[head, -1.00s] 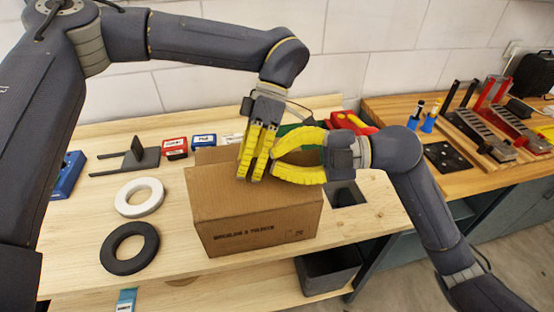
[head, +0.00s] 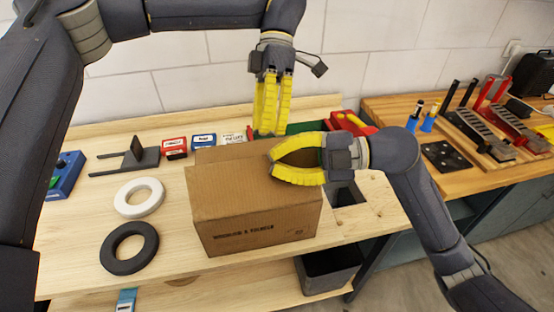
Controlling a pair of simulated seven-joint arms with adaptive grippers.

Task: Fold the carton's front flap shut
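The brown cardboard carton (head: 252,217) stands on the wooden bench, its printed side toward me. A broad flap (head: 225,187) lies nearly flat across its top, and a low strip of cardboard shows behind it. Which flap is which is hard to tell. My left gripper (head: 272,132) hangs fingers down above the back of the carton, apart from the flap. Its fingers are seen nearly side-on, so their opening is unclear. My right gripper (head: 273,166) reaches in from the right over the carton's top right part, its curved fingers spread with nothing visibly held. It hides the flap's right part.
A white ring (head: 139,186) and a black ring (head: 116,259) lie left of the carton. Small red and blue boxes (head: 204,141) and a dark grey fixture (head: 133,158) stand behind. A dark bin (head: 328,274) is below the bench edge.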

